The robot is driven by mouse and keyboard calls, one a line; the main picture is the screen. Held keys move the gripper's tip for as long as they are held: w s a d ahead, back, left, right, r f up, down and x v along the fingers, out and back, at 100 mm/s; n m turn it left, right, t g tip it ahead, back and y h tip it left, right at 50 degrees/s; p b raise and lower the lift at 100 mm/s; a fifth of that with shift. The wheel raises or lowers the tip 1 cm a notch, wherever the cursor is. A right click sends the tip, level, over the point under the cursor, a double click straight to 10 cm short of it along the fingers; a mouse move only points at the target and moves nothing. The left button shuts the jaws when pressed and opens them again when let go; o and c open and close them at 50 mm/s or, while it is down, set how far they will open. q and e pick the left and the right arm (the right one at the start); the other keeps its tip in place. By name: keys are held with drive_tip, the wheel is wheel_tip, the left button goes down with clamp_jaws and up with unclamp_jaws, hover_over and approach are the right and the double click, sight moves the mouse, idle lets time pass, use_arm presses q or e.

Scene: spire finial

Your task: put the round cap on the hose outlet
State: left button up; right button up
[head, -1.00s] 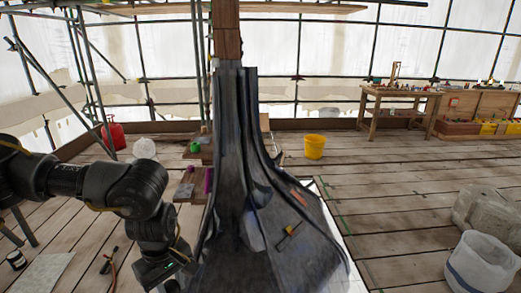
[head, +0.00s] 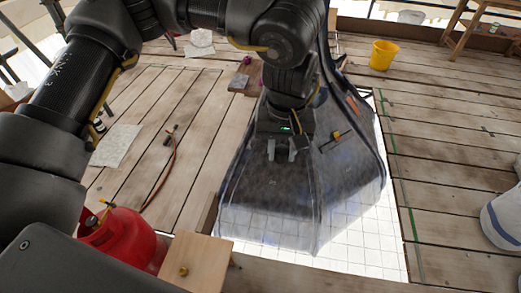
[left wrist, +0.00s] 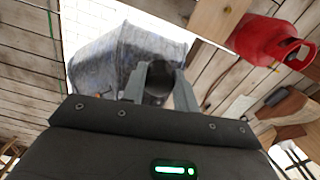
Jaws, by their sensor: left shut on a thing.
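My left gripper (head: 282,150) points down over the dark sheet-covered spire base. Its fingers are closed on a small dark round piece, likely the round cap (left wrist: 158,84), seen between the fingertips in the left wrist view. The piece is mostly hidden in the head view. A red gas cylinder (head: 122,240) stands at lower left, well apart from the gripper, with a brass valve (head: 104,212) on top. The hose outlet is too small to make out there. The cylinder also shows at upper right in the left wrist view (left wrist: 262,40). My right gripper is out of view.
A wooden stool top (head: 200,262) with a small brass piece (head: 183,271) stands beside the cylinder. An orange hose (head: 168,175) lies on the planks near a pale sheet (head: 116,145). A yellow bucket (head: 383,54) stands at the back right.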

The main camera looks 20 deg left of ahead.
use_arm(q)
drive_tip(key=shift+d+r+m, duration=0.3)
drive_tip(key=shift+d, duration=0.3)
drive_tip(key=shift+a, duration=0.1)
drive_tip(key=s+a+r+n, duration=0.2)
drive_tip(key=a+r+n, duration=0.1)
drive_tip(key=a+r, duration=0.1)
drive_tip(key=shift+a+r+n, duration=0.25)
drive_tip(key=shift+r+n, duration=0.05)
drive_tip(key=shift+r, duration=0.35)
drive_tip(key=shift+s, duration=0.1)
drive_tip(key=w+d+n, duration=0.4)
drive_tip(key=w+d, duration=0.4)
drive_tip(key=d, duration=0.3)
drive_tip(key=shift+w+d+n, duration=0.3)
drive_tip(key=shift+w, duration=0.05)
